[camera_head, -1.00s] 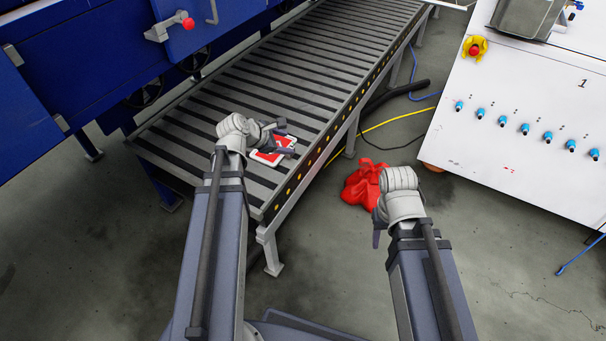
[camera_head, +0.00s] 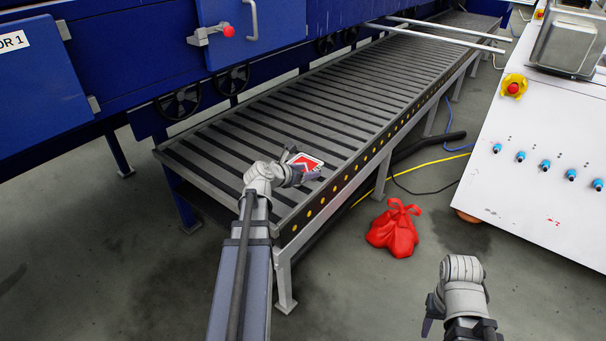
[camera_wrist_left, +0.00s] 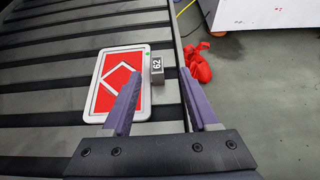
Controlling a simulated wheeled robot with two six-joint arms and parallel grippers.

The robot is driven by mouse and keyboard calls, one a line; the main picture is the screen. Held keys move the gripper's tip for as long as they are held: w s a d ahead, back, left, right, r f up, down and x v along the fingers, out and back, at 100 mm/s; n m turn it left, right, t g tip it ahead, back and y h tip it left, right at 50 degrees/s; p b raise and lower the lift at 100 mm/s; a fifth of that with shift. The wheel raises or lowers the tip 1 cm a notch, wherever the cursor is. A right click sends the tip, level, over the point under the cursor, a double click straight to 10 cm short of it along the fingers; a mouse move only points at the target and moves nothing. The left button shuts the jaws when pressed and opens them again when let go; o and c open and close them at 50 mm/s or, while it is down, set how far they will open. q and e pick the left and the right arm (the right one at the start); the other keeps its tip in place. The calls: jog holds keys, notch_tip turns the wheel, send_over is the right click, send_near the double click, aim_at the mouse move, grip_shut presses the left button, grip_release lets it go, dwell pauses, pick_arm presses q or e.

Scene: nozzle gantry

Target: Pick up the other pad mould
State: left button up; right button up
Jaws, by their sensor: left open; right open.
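The pad mould (camera_head: 308,161) is a flat red plate with a white rim and white lines, lying on the roller conveyor (camera_head: 335,112). In the left wrist view the mould (camera_wrist_left: 106,88) has a small grey numbered block (camera_wrist_left: 157,72) at its right edge. My left gripper (camera_head: 302,165) is open above the mould, and its arm hides part of the plate. In the wrist view the gripper (camera_wrist_left: 160,78) has its left finger over the mould's right part, and the block shows between the fingers. My right gripper (camera_head: 430,312) hangs at lower right, away from the conveyor, open and empty.
A red bag (camera_head: 393,232) lies on the floor right of the conveyor. A blue machine (camera_head: 120,75) stands behind it. A white cabinet (camera_head: 540,180) with blue fittings is at right. Hoses and cables run along the floor. The floor at lower left is clear.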

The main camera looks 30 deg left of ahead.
pick_arm(q)
jog(key=shift+s+a+f+b+x, duration=0.15)
jog(key=shift+b+x, duration=0.4)
jog(key=shift+x, duration=0.35)
jog(key=shift+a+f+b+x, duration=0.1)
jog(key=shift+f+b+x, duration=0.1)
jog(key=shift+b+x, duration=0.5)
jog(key=shift+s+a+f+b+x, duration=0.15)
jog(key=shift+b+x, duration=0.2)
jog(key=shift+x, duration=0.75)
jog(key=shift+w+d, duration=0.1)
jog(key=shift+w, duration=0.15)
grip_shut()
